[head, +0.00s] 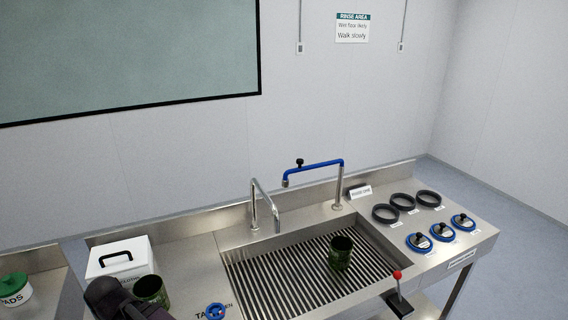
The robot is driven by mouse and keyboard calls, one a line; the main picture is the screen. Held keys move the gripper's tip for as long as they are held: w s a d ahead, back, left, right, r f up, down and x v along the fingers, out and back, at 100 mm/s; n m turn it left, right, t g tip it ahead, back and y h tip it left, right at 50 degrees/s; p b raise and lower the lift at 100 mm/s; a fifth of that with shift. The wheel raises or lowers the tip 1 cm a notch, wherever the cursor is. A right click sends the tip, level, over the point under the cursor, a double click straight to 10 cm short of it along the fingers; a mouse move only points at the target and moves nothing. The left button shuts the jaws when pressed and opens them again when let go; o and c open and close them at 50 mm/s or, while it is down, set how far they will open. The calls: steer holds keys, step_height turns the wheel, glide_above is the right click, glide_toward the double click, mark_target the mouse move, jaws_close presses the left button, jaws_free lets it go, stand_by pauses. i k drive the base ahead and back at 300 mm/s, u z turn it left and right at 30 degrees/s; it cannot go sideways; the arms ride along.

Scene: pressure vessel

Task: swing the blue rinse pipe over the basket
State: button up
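The blue rinse pipe (322,164) stands on a steel post at the back of the sink. Its arm points left, and its downward nozzle and black knob are at the left end. A dark green, open-topped cylinder (340,254), which looks like the basket, stands upright on the slatted sink grid. It is in front of the post, and the nozzle is behind and left of it. My gripper (112,298) seems to be the dark shape at the lower left, far from the pipe. Its fingers cannot be made out.
A plain steel tap (262,205) stands left of the blue pipe. A second green cylinder (152,290), a white box (119,262) and a blue valve wheel (215,311) are at the left. A red-knobbed lever (398,285) is at the front; black rings (401,200) and blue-rimmed caps (441,232) lie right.

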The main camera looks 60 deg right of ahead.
mark_target(285, 180)
steer(key=u, duration=0.3)
steer(key=k, duration=1.45)
steer(key=z, duration=1.25)
steer(key=i, duration=0.85)
steer(key=z, duration=0.05)
